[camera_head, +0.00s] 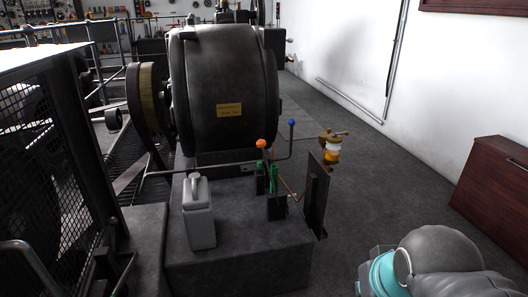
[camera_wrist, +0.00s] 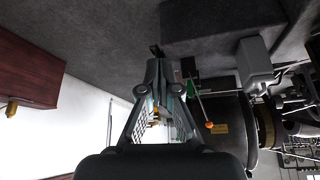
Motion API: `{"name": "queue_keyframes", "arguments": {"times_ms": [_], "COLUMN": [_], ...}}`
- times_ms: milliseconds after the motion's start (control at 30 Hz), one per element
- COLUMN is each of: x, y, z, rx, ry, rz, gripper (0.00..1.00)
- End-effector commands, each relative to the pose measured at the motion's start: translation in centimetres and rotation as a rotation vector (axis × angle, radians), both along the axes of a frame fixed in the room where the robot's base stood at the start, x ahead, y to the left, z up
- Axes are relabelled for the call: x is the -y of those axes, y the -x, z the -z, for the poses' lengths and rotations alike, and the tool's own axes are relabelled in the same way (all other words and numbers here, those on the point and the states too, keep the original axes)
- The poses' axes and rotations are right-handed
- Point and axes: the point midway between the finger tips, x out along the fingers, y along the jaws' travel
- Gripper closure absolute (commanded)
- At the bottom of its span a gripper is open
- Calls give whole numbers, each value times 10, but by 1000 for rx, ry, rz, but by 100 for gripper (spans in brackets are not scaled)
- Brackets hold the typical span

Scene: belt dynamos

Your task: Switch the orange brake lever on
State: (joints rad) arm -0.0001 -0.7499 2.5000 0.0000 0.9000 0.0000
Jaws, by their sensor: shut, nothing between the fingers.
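The orange brake lever (camera_head: 261,143) is a thin rod with an orange ball on top, tilted to the left above green and black mounts (camera_head: 274,180) on a dark plinth. It also shows upside down in the wrist view, where its orange ball (camera_wrist: 209,125) is right of my gripper (camera_wrist: 161,68). My gripper's fingers are shut with nothing held. The lever appears apart from the fingers; the exact gap cannot be told. In the head view my arm is at the lower right and the fingers are out of frame.
A blue-topped lever (camera_head: 292,123) stands right of the orange one. A dark upright plate (camera_head: 316,195) and a brass oiler (camera_head: 333,148) are farther right. A grey canister (camera_head: 199,215) stands left on the plinth (camera_head: 240,258). A large dynamo (camera_head: 225,75) is behind.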

Motion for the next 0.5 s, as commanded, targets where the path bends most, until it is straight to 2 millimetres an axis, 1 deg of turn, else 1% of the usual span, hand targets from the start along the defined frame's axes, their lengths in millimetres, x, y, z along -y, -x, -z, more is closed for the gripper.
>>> {"name": "queue_keyframes", "arguments": {"times_ms": [67,133,167,233,267,300,367,400,467,500], "x": [-1,-6,-10,-22,-30,-41,-60,-73,-94,-106], "y": [-2,-12,-18,-41,-54,-73,-105,-127,-158,-179], "z": [0,-1,-2,-5,-7,-11,-17,-22,-29,-33], "rx": [5,26,40,92,124,172,254,313,402,461], "ry": [-2,-10,-16,-33,-43,-57,-79,-92,-109,-116], "rz": [-5,-24,-37,-78,-100,-131,-177,-203,-235,-250], "gripper": [100,100,100,100,100,100,100,100,100,100]}}
